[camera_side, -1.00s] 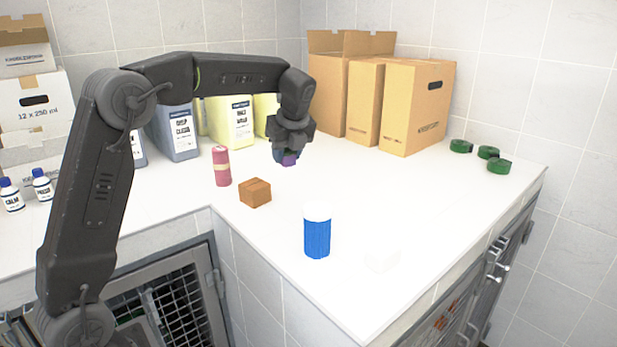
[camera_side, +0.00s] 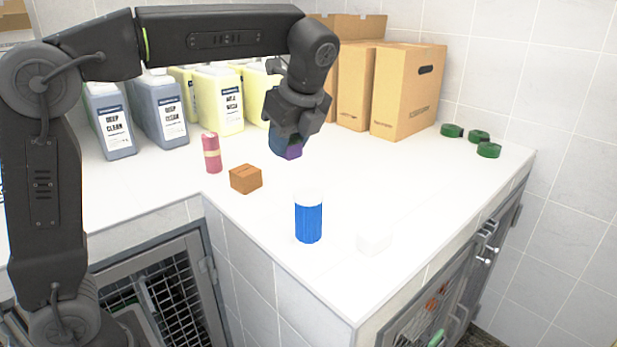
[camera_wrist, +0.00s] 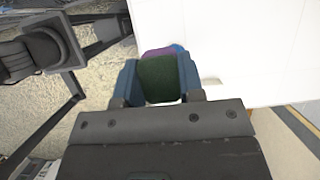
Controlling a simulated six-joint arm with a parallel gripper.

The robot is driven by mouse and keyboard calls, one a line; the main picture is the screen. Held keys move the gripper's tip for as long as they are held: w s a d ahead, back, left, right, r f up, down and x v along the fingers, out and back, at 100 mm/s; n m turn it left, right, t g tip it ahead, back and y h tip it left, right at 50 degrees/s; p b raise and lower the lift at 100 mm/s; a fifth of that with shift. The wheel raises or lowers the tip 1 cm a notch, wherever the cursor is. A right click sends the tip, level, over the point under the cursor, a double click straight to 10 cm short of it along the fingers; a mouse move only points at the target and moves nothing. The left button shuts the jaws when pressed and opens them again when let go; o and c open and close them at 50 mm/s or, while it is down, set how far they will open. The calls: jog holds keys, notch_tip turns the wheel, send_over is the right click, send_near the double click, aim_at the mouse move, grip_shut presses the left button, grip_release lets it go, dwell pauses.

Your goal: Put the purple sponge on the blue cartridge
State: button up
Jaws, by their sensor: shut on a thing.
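The purple sponge (camera_side: 291,152) is held at the end of my gripper (camera_side: 285,141), above the white counter. In the wrist view my gripper (camera_wrist: 160,80) has its blue fingers shut on the sponge, which shows a dark green face with a purple edge (camera_wrist: 158,52) beyond it. The blue cartridge (camera_side: 308,222) stands upright on the counter, with a white top, nearer the camera than my gripper and a little right of it. The sponge is apart from the cartridge. A small bit of blue shows behind the sponge in the wrist view; I cannot tell what it is.
A brown box (camera_side: 246,179) and a red roll (camera_side: 211,153) stand left of the cartridge. A pale white block (camera_side: 374,241) lies right of it. Jugs (camera_side: 160,108) and cartons (camera_side: 408,90) line the back. Green rolls (camera_side: 479,136) lie far right.

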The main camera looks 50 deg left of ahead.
aim_at(304, 190)
jog(key=d+f, duration=0.1)
jog(key=w+d, duration=0.1)
jog(key=d+f, duration=0.1)
jog(key=shift+w+d+f, duration=0.25)
jog(key=shift+d+f, duration=0.05)
jog(key=shift+d, duration=0.05)
jog(key=shift+f, duration=1.9)
jog(key=shift+f, duration=0.1)
jog(key=o, duration=0.9)
jog(key=v, duration=1.2)
jog(key=s+a+f+n+t+h, duration=0.1)
jog(key=s+a+f+n+t, duration=0.1)
jog(key=s+f+n, duration=0.2)
jog(key=s+a+f+n+t+h, duration=0.1)
jog(key=s+f+n, duration=0.3)
jog(key=s+n, duration=0.4)
jog(key=s+a+f+n+t+h, duration=0.2)
jog(key=s+f+n, duration=0.3)
jog(key=s, duration=0.3)
jog(key=shift+s+a+n+t+h, duration=0.15)
jog(key=shift+a+n+t+h, duration=0.15)
jog(key=shift+a+n, duration=0.35)
